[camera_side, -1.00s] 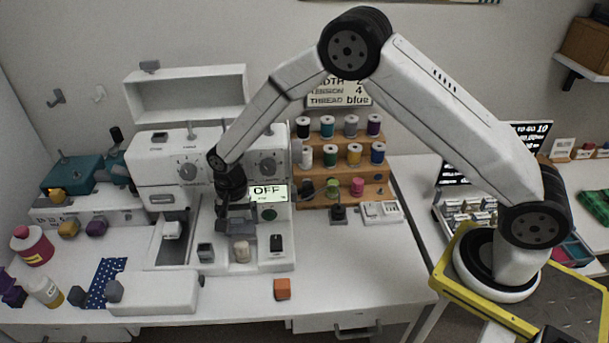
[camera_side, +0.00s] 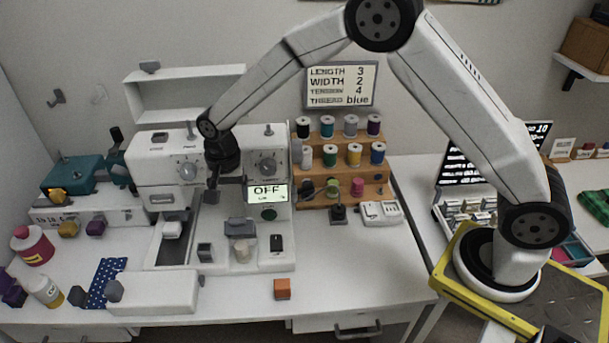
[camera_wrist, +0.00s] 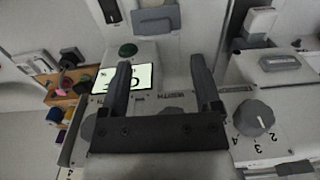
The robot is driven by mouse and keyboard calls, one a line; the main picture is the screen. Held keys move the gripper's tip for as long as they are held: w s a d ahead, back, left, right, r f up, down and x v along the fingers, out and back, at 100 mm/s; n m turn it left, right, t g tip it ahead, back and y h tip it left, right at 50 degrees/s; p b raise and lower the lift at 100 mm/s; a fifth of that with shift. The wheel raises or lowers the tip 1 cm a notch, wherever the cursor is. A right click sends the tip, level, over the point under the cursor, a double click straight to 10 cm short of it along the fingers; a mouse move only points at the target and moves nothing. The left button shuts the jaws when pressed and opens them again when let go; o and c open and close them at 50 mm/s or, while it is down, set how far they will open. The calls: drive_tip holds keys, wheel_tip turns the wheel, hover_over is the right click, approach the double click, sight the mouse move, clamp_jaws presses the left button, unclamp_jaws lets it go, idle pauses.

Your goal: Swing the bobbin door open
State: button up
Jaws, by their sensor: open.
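The white sewing machine (camera_side: 160,177) stands at the left of the table. A grey flap-like part (camera_side: 240,228) sits on its bed above a pale round piece (camera_side: 241,252); a grey block also shows at the top of the wrist view (camera_wrist: 155,20). I cannot tell for sure whether this is the bobbin door, or how far it is open. My gripper (camera_side: 212,196) hangs in front of the machine, up and left of the grey part and apart from it. In the wrist view, its fingers (camera_wrist: 162,82) are spread and empty.
A spool rack (camera_side: 345,185) stands at right. The front right tabletop is clear.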

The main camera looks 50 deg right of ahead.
drive_tip(key=shift+s+a+f+n, duration=0.15)
drive_tip(key=shift+s+f+n, duration=0.1)
drive_tip(key=shift+n, duration=0.05)
drive_tip(key=c, duration=0.7)
drive_tip(key=s+f+n+h, duration=0.1)
drive_tip(key=n, duration=0.1)
drive_tip(key=s+a+f+n+h, duration=0.1)
drive_tip(key=s+n, duration=0.1)
drive_tip(key=s+a+f+n+g+h, duration=0.1)
drive_tip(key=f+n, duration=0.1)
drive_tip(key=shift+s+n, duration=0.15)
drive_tip(key=shift+n, duration=0.15)
clamp_jaws()
drive_tip(key=s+a+f+n+t+h, duration=0.2)
drive_tip(key=s+a+n+t+h, duration=0.1)
drive_tip(key=n, duration=1.1)
drive_tip(key=s+a+f+n+t+h, duration=0.3)
drive_tip(key=n+t, duration=0.6)
drive_tip(key=n, duration=0.5)
drive_tip(key=s+a+h, duration=0.1)
drive_tip(key=a+h, duration=0.1)
drive_tip(key=a, duration=0.1)
drive_tip(key=shift+s+a+n, duration=0.25)
drive_tip(key=shift+a+n, duration=0.1)
drive_tip(key=shift+n, duration=0.05)
